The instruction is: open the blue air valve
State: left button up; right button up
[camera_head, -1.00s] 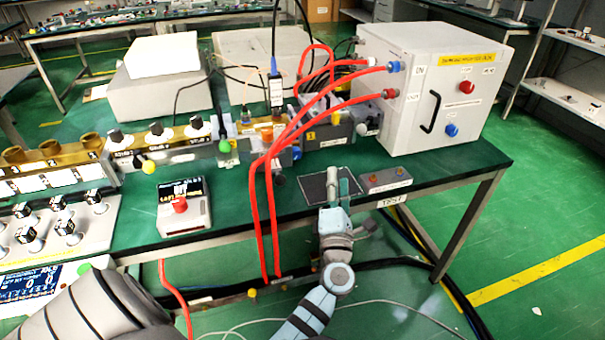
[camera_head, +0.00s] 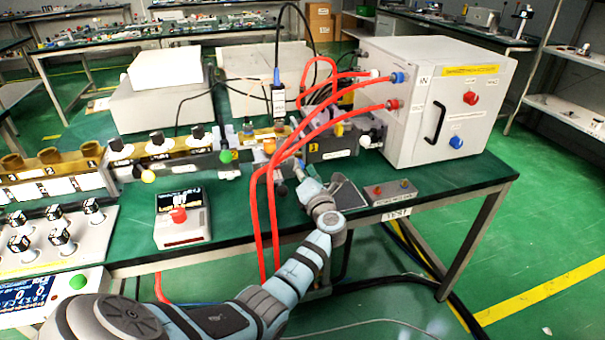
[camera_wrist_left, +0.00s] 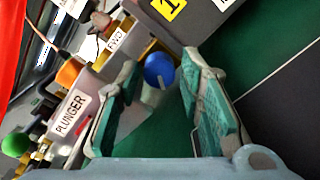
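The blue valve knob (camera_wrist_left: 160,70), round with a pale mark, shows in the left wrist view beside the brass fittings, below a yellow "1" label. My left gripper (camera_wrist_left: 161,82) is open, its green-padded fingers spread with the knob in line between their tips. I cannot tell whether the fingers reach around it, and no contact is visible. In the head view my left gripper (camera_head: 302,172) is at the front of the valve block (camera_head: 330,146), right of the red hoses, and the knob there is mostly hidden. My right gripper is not in view.
Red hoses (camera_head: 254,215) hang close left of the gripper. A "PLUNGER" block (camera_wrist_left: 72,112) and green knob (camera_wrist_left: 15,143) lie left in the wrist view. A white cabinet (camera_head: 430,110) and grey button box (camera_head: 390,192) stand right. A dark pad (camera_head: 350,196) lies beside the gripper.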

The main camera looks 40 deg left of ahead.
pick_arm(q)
jog(key=shift+a, duration=0.15)
jog(key=c, duration=0.8)
jog(key=shift+n+b, duration=0.3)
jog(key=shift+n, duration=0.4)
grip_shut()
jog(key=o, duration=0.8)
grip_release()
jog(key=v, duration=1.2)
jog(key=shift+r, duration=0.1)
